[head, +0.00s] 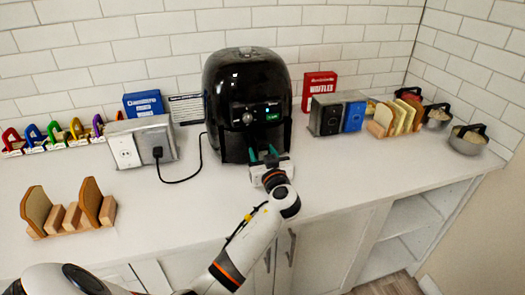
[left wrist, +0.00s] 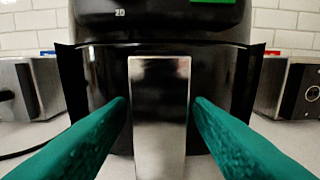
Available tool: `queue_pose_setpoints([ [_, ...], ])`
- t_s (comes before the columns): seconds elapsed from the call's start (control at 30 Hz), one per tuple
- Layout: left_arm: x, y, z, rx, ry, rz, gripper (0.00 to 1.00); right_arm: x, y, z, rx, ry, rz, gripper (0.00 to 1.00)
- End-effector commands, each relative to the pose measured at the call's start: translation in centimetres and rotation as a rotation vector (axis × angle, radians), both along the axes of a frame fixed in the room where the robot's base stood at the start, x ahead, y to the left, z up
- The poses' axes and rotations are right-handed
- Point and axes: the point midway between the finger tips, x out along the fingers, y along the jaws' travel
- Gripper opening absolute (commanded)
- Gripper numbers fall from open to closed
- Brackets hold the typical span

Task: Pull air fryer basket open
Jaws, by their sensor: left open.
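The black air fryer (head: 248,85) stands on the white counter against the tiled wall. Its basket front (left wrist: 95,85) fills the middle of the left wrist view, with a shiny upright handle (left wrist: 158,115) at its centre. My left gripper (head: 264,156) is at the lower front of the fryer. In the left wrist view, its two green fingers (left wrist: 160,112) are open, one on each side of the handle, with a visible gap on both sides. The basket looks closed against the body. In the head view, the gripper hides the handle. My right gripper is not in view.
A metal outlet box (head: 141,142) with a plugged cord (head: 185,180) is left of the fryer. A bread rack (head: 70,222) stands front left. The counter (head: 190,205) before the fryer is clear.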

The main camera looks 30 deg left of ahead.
Motion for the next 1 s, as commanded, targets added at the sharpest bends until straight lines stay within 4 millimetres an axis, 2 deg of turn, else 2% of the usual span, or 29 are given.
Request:
queue_pose_setpoints([
  [0.3,0.2,0.3,0.0,-0.001,-0.001,0.000,0.47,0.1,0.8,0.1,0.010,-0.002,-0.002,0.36],
  [0.37,0.2,0.2,0.0,-0.001,-0.001,0.000,0.39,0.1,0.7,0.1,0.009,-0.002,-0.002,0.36],
  [0.6,0.2,0.2,0.0,-0.001,-0.001,0.000,0.00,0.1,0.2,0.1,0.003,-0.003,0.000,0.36],
  [0.83,0.1,0.1,-0.1,-0.001,0.000,-0.001,0.00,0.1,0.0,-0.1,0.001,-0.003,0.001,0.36],
  [1.0,-0.4,-0.5,-0.5,-0.003,0.000,-0.001,0.00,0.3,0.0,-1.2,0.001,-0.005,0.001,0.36],
])
